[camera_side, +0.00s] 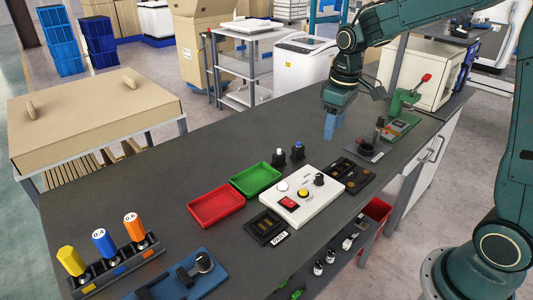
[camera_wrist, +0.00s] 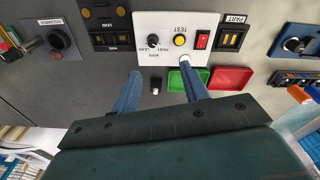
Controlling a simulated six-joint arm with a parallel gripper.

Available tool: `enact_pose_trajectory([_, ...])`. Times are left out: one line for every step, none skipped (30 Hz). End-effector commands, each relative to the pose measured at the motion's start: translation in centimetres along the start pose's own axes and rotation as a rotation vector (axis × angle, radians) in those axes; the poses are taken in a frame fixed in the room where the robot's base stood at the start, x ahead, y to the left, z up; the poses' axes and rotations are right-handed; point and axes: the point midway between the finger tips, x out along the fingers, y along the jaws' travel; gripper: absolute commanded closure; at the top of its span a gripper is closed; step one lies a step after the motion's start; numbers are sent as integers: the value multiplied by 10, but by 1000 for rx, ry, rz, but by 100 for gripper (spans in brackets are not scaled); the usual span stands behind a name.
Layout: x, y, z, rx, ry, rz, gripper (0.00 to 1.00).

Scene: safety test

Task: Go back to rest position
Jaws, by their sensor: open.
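My gripper (camera_side: 334,124) has blue fingers and hangs over the grey workbench (camera_side: 130,190), toward its far right part. It is open and empty. The fingers appear to touch nothing.
A red tray (camera_side: 216,221) and a green tray (camera_side: 254,188) lie mid-bench. A green toggle press (camera_side: 402,115) stands right of my gripper. A rack (camera_side: 120,268) with yellow, blue and orange screwdrivers and a blue fixture (camera_side: 180,284) are at the near left. Bench behind the trays is clear.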

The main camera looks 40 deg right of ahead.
Motion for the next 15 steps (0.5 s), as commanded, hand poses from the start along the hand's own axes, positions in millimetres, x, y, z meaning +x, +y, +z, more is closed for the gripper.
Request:
enact_pose_trajectory([-11,-6,6,6,19,7,55])
enact_pose_trajectory([-16,-9,10,12,28,10,55])
enact_pose_trajectory([-23,-14,15,20,41,14,55])
enact_pose_trajectory([-28,-17,19,25,50,17,55])
enact_pose_trajectory([-32,-20,23,30,59,20,55])
enact_pose_trajectory([-38,-24,28,38,72,23,55])
enact_pose_trajectory([-43,-28,32,43,81,26,55])
enact_pose_trajectory([-47,-31,36,49,91,28,55])
enact_pose_trajectory([-52,-35,42,57,104,31,55])
enact_pose_trajectory([-56,-38,47,62,114,33,55])
enact_pose_trajectory([-60,-41,51,68,123,35,55])
enact_pose_trajectory([-64,-45,57,75,136,37,55])
enact_pose_trajectory([-67,-48,62,80,145,39,55])
enact_pose_trajectory([-71,-51,66,86,156,41,55])
enact_pose_trajectory([-74,-55,73,94,168,42,55])
